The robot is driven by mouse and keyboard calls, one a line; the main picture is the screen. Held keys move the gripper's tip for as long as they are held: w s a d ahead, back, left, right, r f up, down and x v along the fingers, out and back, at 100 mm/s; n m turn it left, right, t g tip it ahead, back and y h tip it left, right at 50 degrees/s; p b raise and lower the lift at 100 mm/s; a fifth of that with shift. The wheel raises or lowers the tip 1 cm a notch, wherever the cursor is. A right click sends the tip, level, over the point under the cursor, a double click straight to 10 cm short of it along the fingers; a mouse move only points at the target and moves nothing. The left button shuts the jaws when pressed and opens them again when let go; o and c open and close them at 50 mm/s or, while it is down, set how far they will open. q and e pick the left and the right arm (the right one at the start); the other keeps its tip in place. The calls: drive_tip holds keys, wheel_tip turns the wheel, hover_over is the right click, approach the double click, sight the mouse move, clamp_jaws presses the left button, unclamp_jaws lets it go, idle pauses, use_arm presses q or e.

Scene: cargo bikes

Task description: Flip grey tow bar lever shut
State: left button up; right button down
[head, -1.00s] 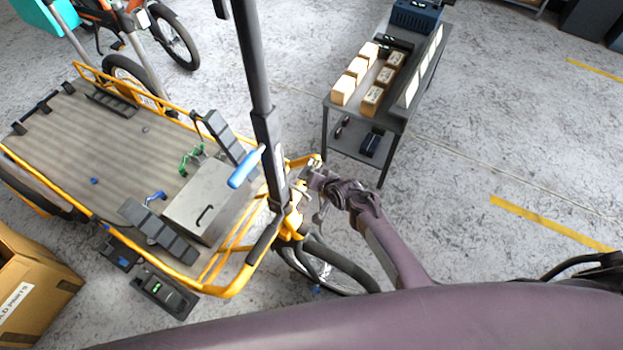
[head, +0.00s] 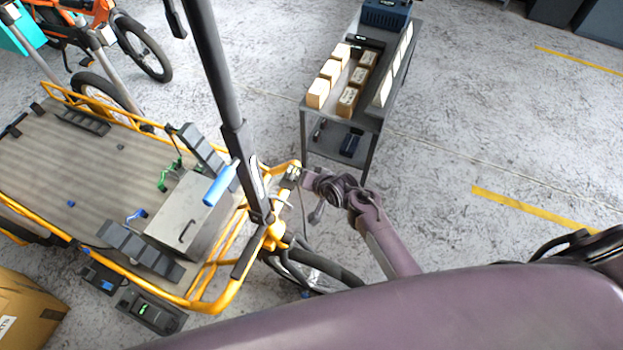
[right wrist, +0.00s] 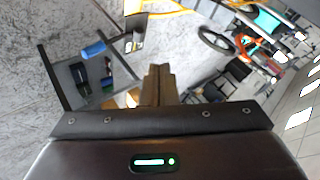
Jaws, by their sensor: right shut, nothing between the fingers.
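The yellow-framed cargo bike (head: 225,292) fills the left of the head view. A small grey metal part (head: 292,173) sits at the right end of its yellow frame; I cannot tell whether it is the tow bar lever, or whether that lever is open or shut. My right gripper (head: 304,178) is beside this part, and contact is unclear. In the right wrist view my right gripper (right wrist: 158,72) has its fingers together with nothing between them. My left gripper is not in view.
A grey box (head: 182,215), a blue cylinder (head: 220,185) and a tall dark pole (head: 220,90) are on the bike. A grey cart (head: 372,122) with several small boxes stands behind my right arm. Open floor lies to the right.

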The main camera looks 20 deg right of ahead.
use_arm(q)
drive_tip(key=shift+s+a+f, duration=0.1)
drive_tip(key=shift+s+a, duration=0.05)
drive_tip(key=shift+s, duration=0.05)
use_arm(e)
drive_tip(key=v, duration=0.4)
drive_tip(key=shift+r, duration=0.3)
drive_tip(key=shift+d, duration=0.1)
